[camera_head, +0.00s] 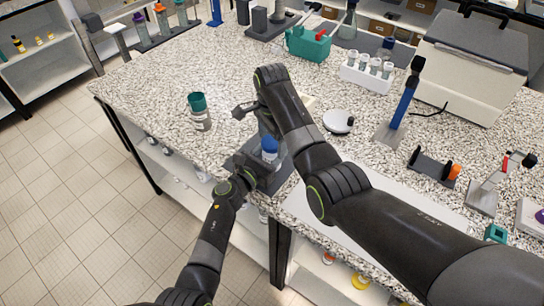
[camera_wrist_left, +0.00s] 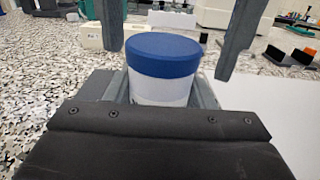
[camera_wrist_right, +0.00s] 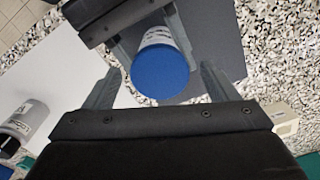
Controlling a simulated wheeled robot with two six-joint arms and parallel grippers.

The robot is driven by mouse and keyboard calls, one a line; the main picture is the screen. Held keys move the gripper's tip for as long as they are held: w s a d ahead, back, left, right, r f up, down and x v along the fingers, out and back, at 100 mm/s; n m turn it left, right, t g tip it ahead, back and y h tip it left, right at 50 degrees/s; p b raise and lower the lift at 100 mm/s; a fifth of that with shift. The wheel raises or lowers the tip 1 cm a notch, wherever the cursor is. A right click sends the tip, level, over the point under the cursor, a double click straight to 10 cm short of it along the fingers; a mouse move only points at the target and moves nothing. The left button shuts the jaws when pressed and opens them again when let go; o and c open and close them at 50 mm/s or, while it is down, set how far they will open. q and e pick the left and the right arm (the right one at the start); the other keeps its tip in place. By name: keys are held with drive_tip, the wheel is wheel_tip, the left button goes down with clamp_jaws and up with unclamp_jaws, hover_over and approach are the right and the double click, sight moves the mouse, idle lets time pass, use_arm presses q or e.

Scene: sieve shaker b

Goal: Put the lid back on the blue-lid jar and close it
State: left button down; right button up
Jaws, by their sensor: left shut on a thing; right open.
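The jar has a white body (camera_wrist_left: 160,91) and a blue lid (camera_wrist_left: 163,52). The lid sits level on top of the jar; how tightly it is closed cannot be seen. In the head view the lid (camera_head: 269,143) shows near the table's front edge. My left gripper (camera_head: 262,166) is shut on the jar body, its fingers on either side below the lid. My right gripper (camera_wrist_right: 160,86) is open above the jar, with one finger on each side of the lid and gaps between. In the head view my right arm partly hides this gripper.
A teal-lidded jar (camera_head: 200,112) stands to the left on the speckled table. A white round device (camera_head: 338,121), a blue stand (camera_head: 402,100) and a white tube rack (camera_head: 366,75) are to the right and behind. The table's left part is mostly clear.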

wheel_tip(320, 180, up, 7)
drive_tip(key=shift+r, duration=0.1)
idle(0.3)
use_arm(q)
drive_tip(key=c, duration=0.6)
unclamp_jaws()
drive_tip(key=shift+s+a, duration=0.3)
drive_tip(key=shift+s, duration=0.05)
use_arm(e)
drive_tip(key=shift+f+b, duration=0.55)
drive_tip(key=shift+f, duration=0.05)
use_arm(q)
drive_tip(key=shift+v, duration=8.25)
use_arm(e)
drive_tip(key=shift+f, duration=0.1)
use_arm(q)
drive_tip(key=shift+r, duration=0.1)
